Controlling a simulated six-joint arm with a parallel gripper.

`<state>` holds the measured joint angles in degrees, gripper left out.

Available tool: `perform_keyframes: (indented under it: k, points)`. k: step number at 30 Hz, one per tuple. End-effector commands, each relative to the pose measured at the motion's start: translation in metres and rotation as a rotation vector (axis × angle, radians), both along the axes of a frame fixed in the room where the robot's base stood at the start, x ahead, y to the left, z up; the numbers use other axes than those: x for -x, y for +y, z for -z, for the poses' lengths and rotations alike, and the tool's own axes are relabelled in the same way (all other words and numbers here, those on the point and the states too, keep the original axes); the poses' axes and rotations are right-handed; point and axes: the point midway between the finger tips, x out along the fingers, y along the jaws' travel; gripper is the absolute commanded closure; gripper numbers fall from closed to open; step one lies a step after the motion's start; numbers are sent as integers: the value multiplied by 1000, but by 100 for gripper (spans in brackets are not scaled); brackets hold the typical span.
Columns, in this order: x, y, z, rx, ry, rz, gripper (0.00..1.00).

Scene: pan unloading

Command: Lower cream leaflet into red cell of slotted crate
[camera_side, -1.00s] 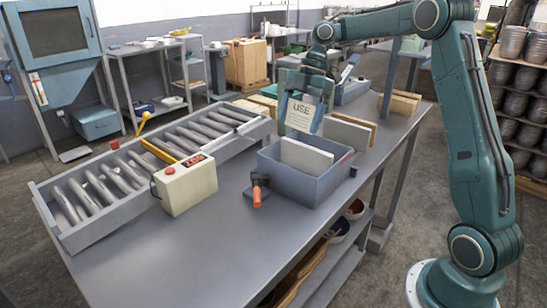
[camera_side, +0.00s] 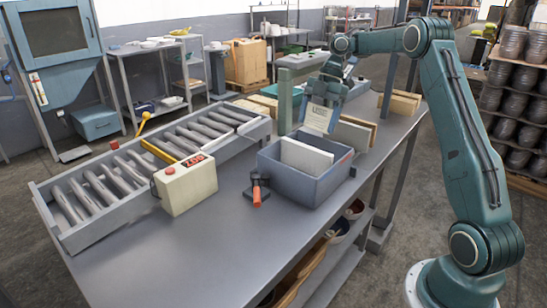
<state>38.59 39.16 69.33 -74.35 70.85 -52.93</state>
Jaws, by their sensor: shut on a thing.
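My gripper (camera_side: 325,97) is shut on the cream leaflet (camera_side: 317,119), which has dark print and hangs below the jaws. The leaflet looks tilted and foreshortened. It is above and behind the far rim of the slotted crate (camera_side: 300,190), a blue-grey open box on the bench. A white panel (camera_side: 306,158) stands upright inside the crate. A small red mark shows near the crate's right inner wall. The cell floors are hidden by the walls and panel, so I cannot tell the red cell's extent.
An orange-handled clamp (camera_side: 257,190) sits left of the crate. Tan boards (camera_side: 358,128) stand behind. The front bench is clear.

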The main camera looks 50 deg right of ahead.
Motion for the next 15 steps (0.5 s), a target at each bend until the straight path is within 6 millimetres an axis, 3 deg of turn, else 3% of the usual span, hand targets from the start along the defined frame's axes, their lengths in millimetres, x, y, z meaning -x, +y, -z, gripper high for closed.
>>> perform_keyframes:
  k: [15]
  points:
    - [0,3,0,0,-1,1,40]
